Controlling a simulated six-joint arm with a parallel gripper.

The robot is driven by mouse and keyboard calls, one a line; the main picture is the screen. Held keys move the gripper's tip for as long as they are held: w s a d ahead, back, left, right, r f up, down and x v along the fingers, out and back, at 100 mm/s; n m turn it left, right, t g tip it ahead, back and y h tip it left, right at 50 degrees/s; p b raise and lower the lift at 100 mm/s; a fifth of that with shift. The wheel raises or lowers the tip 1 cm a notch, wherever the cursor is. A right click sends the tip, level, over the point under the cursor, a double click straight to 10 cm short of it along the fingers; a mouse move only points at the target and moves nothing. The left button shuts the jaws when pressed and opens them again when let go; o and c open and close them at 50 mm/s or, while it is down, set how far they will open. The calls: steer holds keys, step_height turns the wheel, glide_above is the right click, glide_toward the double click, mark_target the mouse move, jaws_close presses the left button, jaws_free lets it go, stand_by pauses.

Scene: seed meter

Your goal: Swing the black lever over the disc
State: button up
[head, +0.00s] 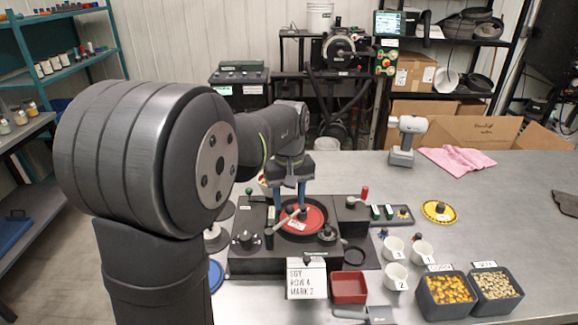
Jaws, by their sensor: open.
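The red disc (313,219) lies in the black seed meter base (258,262) on the table. A pale arm with a dark knob lies across the disc. Black parts stand beside the disc, one at its left edge (268,238) and one at its lower right (327,234). I cannot tell which of these is the black lever. My gripper (289,201) points down over the back left part of the disc. Its two blue fingers are apart, and I see nothing held between them. Whether the fingertips touch anything is unclear.
A handwritten card (307,281) and a red tray (348,287) stand in front of the base. White cups (396,277) and bins of corn (446,290) and pale seeds (492,283) are at right. A yellow disc (439,211) lies behind them.

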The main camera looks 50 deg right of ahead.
mark_target(289, 206)
step_height(289, 206, up, 16)
stand_by(0.3)
steer(key=shift+f, duration=0.15)
stand_by(0.4)
step_height(289, 206, down, 17)
steer(key=shift+f, duration=0.15)
stand_by(0.4)
